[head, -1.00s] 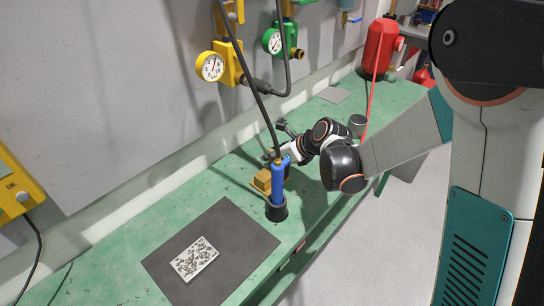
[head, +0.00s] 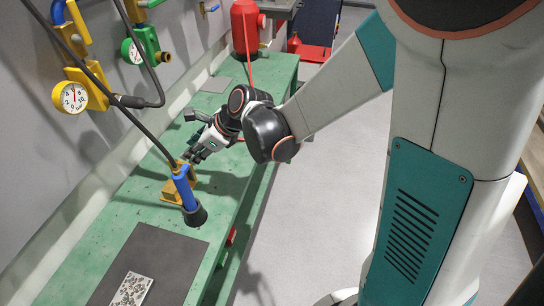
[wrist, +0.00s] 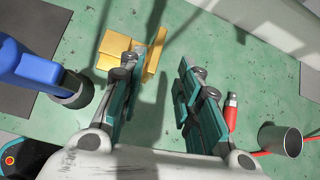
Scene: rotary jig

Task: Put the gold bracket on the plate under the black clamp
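The gold bracket (head: 170,190) rests on the green bench, partly hidden behind the blue cylindrical tool in the head view. In the wrist view the gold bracket (wrist: 112,48) shows a blocky base and an upright flange. My gripper (head: 192,157) is above the bench close to the bracket. A pale, dark-speckled plate (head: 132,289) lies on the dark mat. I cannot make out a black clamp.
The blue tool (head: 187,188) with a black end and hose stands beside the bracket. The dark mat (head: 165,252) lies nearer. In the wrist view a red-handled tool (wrist: 231,112) and a metal cup (wrist: 280,141) are at right. A gauge (head: 70,97) hangs on the wall.

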